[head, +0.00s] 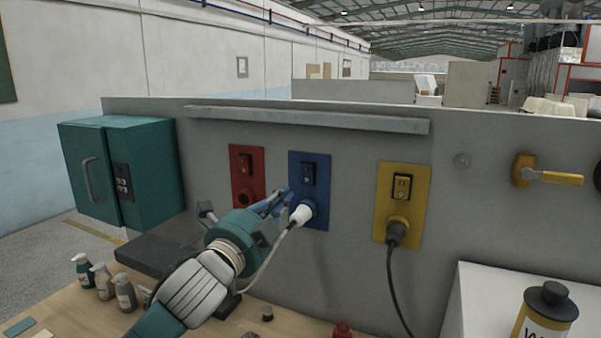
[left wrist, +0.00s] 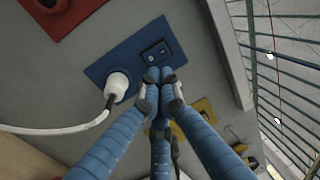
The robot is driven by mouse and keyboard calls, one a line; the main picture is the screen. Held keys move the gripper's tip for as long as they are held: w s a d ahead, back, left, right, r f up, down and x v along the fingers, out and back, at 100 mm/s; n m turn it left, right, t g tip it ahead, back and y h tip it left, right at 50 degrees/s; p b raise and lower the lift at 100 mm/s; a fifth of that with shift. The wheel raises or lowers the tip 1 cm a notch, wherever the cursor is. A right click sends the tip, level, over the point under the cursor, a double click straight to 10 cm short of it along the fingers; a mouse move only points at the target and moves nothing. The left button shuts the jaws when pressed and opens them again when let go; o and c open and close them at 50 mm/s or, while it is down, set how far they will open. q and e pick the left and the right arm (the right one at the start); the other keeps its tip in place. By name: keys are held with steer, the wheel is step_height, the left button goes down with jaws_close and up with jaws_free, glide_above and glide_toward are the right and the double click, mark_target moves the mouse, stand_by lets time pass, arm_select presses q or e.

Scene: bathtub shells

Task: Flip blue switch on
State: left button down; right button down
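The blue panel (head: 322,195) is on the grey wall, with a dark rocker switch (head: 308,173) in its upper part and a white plug (head: 301,214) in its socket below. In the left wrist view the switch (left wrist: 156,54) is just beyond the fingertips, and the white plug (left wrist: 118,84) is to the left. My left gripper (head: 282,196) is at the panel's left edge, below the switch. In the left wrist view its blue fingers (left wrist: 160,88) are drawn together at the tips with nothing between them. I cannot tell if they touch the panel. My right gripper is out of view.
A red panel (head: 244,165) is left of the blue one; a yellow panel (head: 418,182) with a black plug (head: 396,233) is right. A white cable (head: 268,262) hangs by my left wrist. A grey ledge (head: 310,119) runs above. Bottles (head: 104,282) stand on the table.

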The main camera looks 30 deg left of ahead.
mark_target(306, 172)
arm_select(q)
steer(key=w+p, duration=0.1)
steer(key=w, duration=0.1)
steer(key=w+r+p, duration=0.1)
steer(key=w, duration=0.2)
steer(key=w+p, duration=0.1)
steer(key=w, duration=0.2)
steer(key=shift+a+r, duration=0.2)
steer(key=shift+w+f+p, duration=0.1)
steer(key=shift+w+p, duration=0.25)
steer(key=shift+w, duration=0.35)
